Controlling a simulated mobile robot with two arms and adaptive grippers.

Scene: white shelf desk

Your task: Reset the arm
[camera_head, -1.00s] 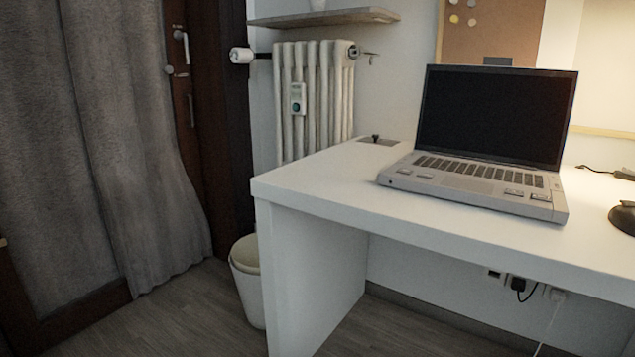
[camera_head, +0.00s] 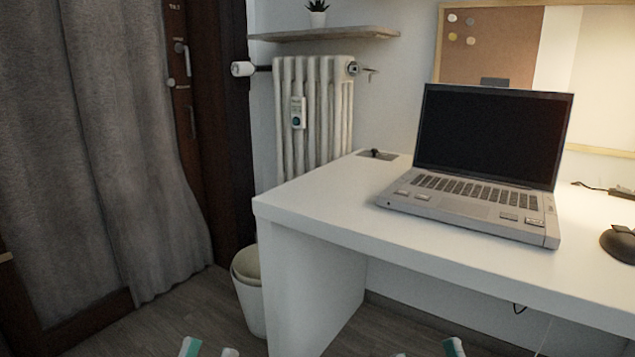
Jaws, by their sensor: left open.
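My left gripper (camera_head: 209,350) shows only as two pale fingertips, one with a green band, at the bottom edge, left of the middle. The tips stand apart with nothing visible between them, so it is open. My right gripper (camera_head: 428,350) shows as two small fingertips at the bottom edge, right of the middle. They also stand apart and look empty. Both are low in the picture, in front of the white desk (camera_head: 320,205). The rest of both arms is out of view.
An open laptop (camera_head: 480,165) and a dark rounded object (camera_head: 620,243) are on the desk. A bin (camera_head: 249,295) stands beside the desk's left side panel. A radiator (camera_head: 312,115) and a shelf (camera_head: 325,34) are behind. A grey curtain (camera_head: 100,150) hangs at left. Floor shows at lower left.

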